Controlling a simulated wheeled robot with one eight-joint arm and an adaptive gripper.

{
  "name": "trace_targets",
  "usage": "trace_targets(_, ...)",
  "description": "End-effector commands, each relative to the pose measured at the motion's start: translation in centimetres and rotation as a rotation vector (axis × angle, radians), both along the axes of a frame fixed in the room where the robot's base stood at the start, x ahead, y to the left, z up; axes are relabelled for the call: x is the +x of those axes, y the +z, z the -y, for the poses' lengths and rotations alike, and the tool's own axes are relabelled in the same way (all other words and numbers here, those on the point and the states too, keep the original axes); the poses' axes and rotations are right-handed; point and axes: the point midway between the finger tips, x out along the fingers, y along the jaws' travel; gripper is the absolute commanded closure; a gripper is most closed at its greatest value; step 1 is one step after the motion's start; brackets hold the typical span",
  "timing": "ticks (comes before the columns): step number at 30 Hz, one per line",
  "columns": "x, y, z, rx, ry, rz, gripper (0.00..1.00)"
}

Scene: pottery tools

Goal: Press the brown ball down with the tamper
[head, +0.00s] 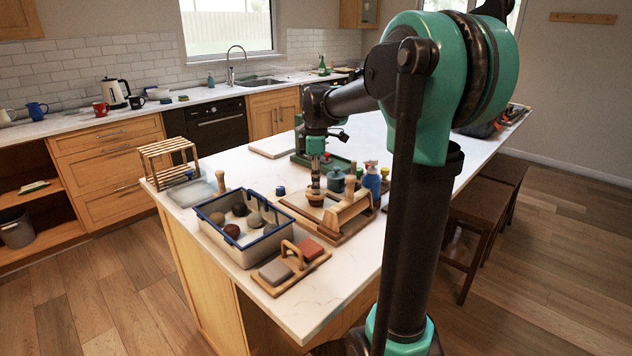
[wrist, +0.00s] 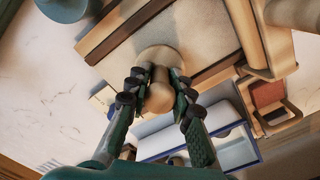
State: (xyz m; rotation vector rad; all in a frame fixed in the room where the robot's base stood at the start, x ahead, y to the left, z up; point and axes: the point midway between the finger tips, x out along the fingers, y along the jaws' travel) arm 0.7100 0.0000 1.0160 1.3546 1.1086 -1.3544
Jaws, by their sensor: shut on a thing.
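My gripper (head: 316,184) is shut on the wooden tamper's handle, over the wooden-railed board (head: 353,232) on the island. In the wrist view, the two fingers (wrist: 159,92) close around the tamper (wrist: 157,58), whose pale round disc lies beyond the handle. The board's pale surface (wrist: 205,35) lies behind the disc. I cannot tell whether the disc touches anything. No ball shows under the tamper; that spot is hidden. A dark reddish-brown ball (head: 232,231) sits in the blue-rimmed tray with several other balls; I cannot tell whether it is the task's ball.
The blue-rimmed tray (head: 228,253) stands left of the board; its rim shows in the wrist view. A wooden caddy (head: 291,281) with grey and red blocks is in front. A blue spray bottle (head: 372,184) and teal pot (head: 336,180) stand behind. The island's front corner is clear.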

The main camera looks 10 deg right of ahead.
Motion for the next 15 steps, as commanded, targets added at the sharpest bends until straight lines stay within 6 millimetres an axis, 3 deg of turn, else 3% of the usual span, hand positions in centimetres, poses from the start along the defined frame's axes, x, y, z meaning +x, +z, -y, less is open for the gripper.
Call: trace_targets(15, -0.04, 0.48, 0.0, 0.0, 0.0, 0.0, 1.0)
